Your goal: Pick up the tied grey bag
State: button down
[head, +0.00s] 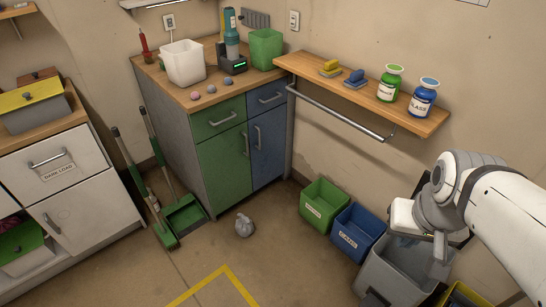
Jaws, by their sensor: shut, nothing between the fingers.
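The tied grey bag (244,225) is a small crumpled bundle with a knotted top. It sits on the floor in front of the green and blue cabinet, right of the green dustpan. My gripper (439,250) is at the right side of the view, above the large grey bin and well away from the bag. It is shut and empty. Its fingers are small and partly lost against the bin.
A green bin (324,205), a blue bin (357,231) and a grey bin (372,277) stand along the right wall. Yellow floor tape (224,269) marks clear floor in front.

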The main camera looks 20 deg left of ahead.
aim_at(244, 226)
jog(key=u, duration=0.8)
jog(key=k, duration=1.25)
jog(key=u, duration=1.05)
jog(key=i, duration=2.05)
jog(key=z, duration=1.3)
jog(key=i, duration=1.15)
jog(key=z, duration=0.85)
jog(key=k, duration=0.7)
jog(key=z, duration=0.3)
jog(key=i, duration=0.3)
jog(key=u, duration=0.15)
